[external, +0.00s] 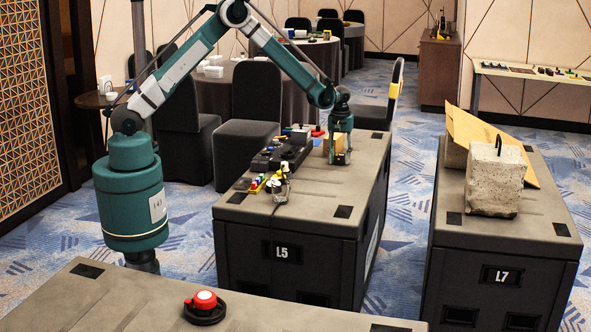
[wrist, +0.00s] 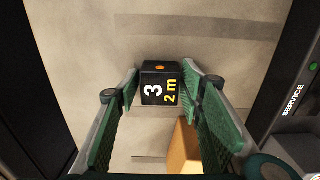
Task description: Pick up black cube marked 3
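The black cube marked 3 (wrist: 160,84) shows in the wrist view, with a white "3", yellow "2 m" and an orange dot on its faces. It sits between the far ends of my gripper's green fingers. My gripper (wrist: 158,90) has its fingers spread, with the cube close to both pads; I cannot tell whether they touch it. In the external view my gripper (external: 341,140) is low over the far part of the L5 case (external: 305,218). The black cube cannot be made out there.
A tan block (wrist: 184,148) is right beside my gripper's right finger. Dark equipment (external: 282,153) and small coloured items (external: 262,184) lie left on the L5 case. A concrete block (external: 495,180) stands on the L7 case (external: 550,225). A red button (external: 205,301) is in front.

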